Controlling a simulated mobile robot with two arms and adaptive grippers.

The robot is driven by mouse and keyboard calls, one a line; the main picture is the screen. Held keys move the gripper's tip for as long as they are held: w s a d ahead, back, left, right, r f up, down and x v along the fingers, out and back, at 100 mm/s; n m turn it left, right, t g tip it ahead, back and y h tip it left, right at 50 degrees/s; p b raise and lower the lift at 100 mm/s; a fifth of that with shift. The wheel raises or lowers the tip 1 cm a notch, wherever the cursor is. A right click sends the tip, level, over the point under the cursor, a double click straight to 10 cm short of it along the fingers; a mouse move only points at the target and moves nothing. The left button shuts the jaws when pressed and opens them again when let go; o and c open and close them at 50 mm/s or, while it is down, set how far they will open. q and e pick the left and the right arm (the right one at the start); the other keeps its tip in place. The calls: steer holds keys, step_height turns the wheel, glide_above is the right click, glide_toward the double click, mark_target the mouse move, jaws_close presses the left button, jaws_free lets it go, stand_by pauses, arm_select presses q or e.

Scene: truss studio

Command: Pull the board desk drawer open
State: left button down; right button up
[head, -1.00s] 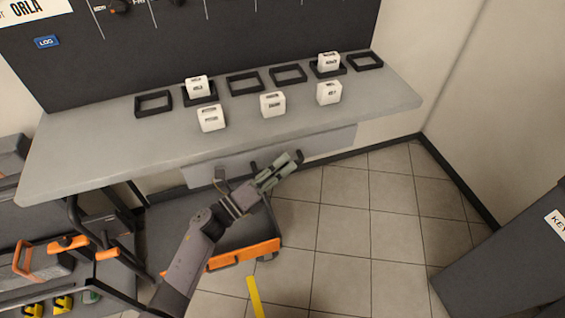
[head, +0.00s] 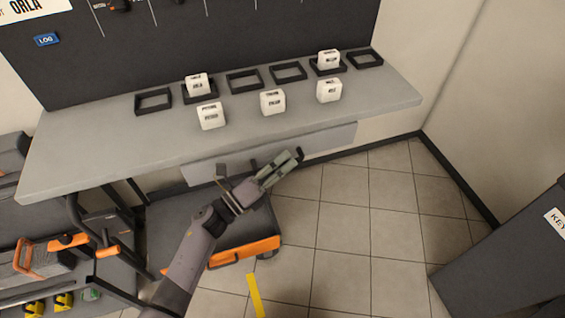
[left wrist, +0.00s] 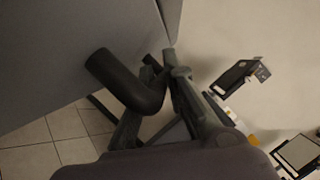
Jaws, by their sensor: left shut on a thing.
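The board desk (head: 120,150) has a pale grey drawer front (head: 335,140) under its top edge. I cannot tell from the head view whether the drawer stands out at all. The dark drawer handle (head: 221,171) runs across the front and is partly hidden by my left gripper (head: 282,168). That gripper is shut on the handle, its fingers pointing up and right. In the left wrist view the thick black bent handle (left wrist: 128,82) comes out of the grey drawer front (left wrist: 70,50) to the dark fingers (left wrist: 165,90). My right gripper is out of view.
White labelled cubes (head: 272,102) and black square frames (head: 153,101) are on the desk top. A grey cart with an orange edge (head: 245,251) stands below my arm. A shelf rack (head: 60,255) is at left.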

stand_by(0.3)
arm_select(q)
steer(key=s+d, duration=0.2)
steer(key=s, duration=0.6)
steer(key=s+d, duration=0.3)
steer(key=s, duration=0.6)
steer(key=shift+d, duration=0.25)
steer(key=shift+s+f, duration=0.1)
steer(key=c, duration=1.9)
jaws_free()
steer(key=v, duration=1.2)
steer(key=shift+a, duration=0.1)
